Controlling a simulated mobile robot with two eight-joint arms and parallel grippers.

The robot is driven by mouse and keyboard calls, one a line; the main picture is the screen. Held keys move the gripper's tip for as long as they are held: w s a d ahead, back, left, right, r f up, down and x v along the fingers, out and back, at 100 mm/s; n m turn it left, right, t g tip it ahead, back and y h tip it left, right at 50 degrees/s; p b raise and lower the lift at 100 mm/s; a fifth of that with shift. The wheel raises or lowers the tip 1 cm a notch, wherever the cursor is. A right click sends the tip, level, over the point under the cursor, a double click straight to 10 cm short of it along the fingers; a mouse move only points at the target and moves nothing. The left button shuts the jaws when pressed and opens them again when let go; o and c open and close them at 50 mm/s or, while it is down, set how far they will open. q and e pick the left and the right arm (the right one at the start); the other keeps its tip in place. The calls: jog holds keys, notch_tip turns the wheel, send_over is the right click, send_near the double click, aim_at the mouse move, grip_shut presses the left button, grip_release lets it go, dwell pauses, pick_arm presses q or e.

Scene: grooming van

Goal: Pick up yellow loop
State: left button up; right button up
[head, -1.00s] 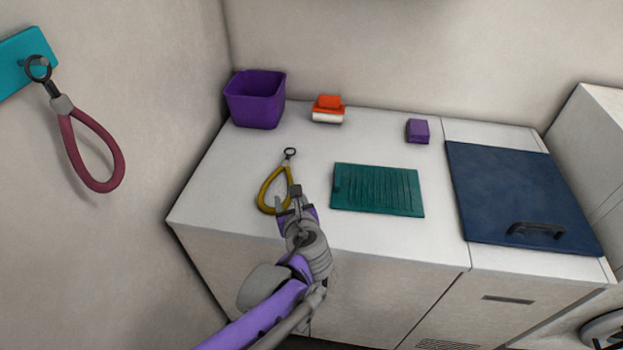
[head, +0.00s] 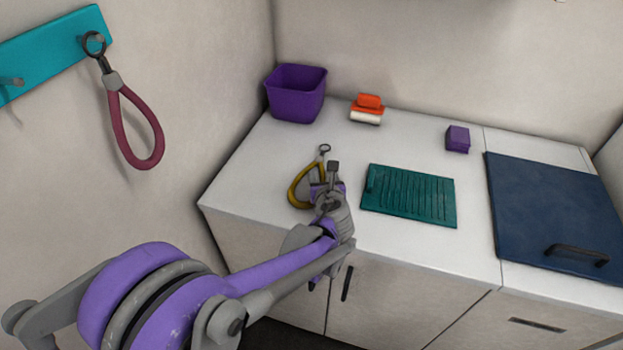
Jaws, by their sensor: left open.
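The yellow loop (head: 294,191) lies on the white counter near its left front part, with a dark metal ring at its far end. My left gripper (head: 325,180) is open at the right side of the loop, its fingers over or beside the loop's right part. The gripper hides part of the loop, and I cannot tell whether a finger touches it. My right gripper is not in view.
A green ribbed mat (head: 410,196) lies right of the gripper. A purple bin (head: 296,95), an orange-and-white brush (head: 367,108) and a purple block (head: 458,139) stand behind. A dark blue lid (head: 555,210) is at right. A maroon loop (head: 123,140) hangs from a teal wall rack (head: 45,55).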

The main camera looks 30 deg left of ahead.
pick_arm(q)
jog(key=shift+c, duration=0.3)
grip_shut()
dwell(0.3)
